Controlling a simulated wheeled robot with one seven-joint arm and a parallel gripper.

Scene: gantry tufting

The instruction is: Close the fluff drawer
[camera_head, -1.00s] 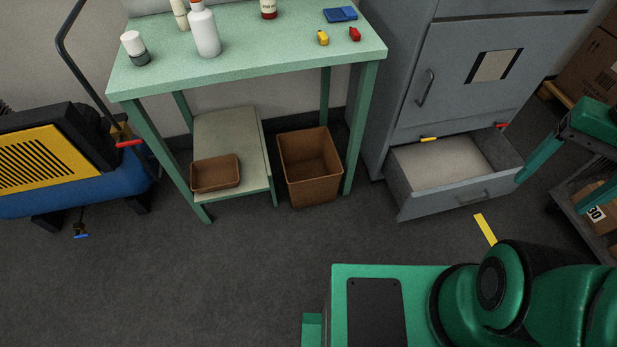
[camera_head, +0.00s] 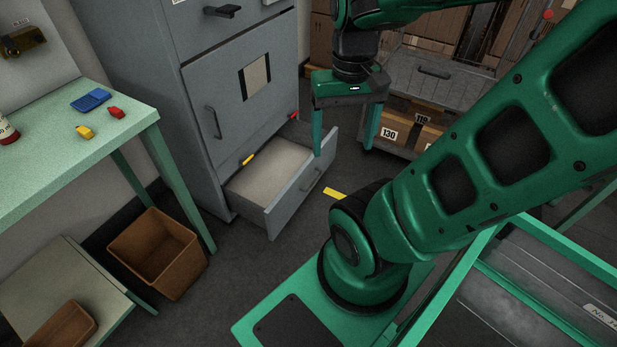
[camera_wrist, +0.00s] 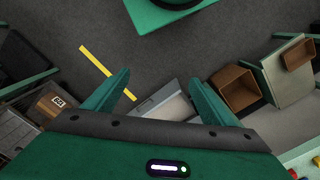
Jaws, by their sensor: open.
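The fluff drawer (camera_head: 297,196) is the open bottom drawer of the grey cabinet (camera_head: 221,118). It is pulled out well past the cabinet face, and its pale inside shows in the head view. Its front panel has a small bar handle. My gripper (camera_head: 343,150) is open, with its two green fingers pointing down. In the head view, its left finger overlaps the drawer's far front corner; whether they touch I cannot tell. In the wrist view, the grey drawer (camera_wrist: 163,107) shows beyond and between the fingers, partly hidden by the gripper body.
A green table (camera_head: 75,150) stands left of the cabinet. A brown bin (camera_head: 160,255) is on the floor beside its leg. A cart with boxes (camera_head: 412,126) stands behind my gripper at right. A yellow floor strip (camera_head: 335,193) lies near the drawer front. Dark floor is free there.

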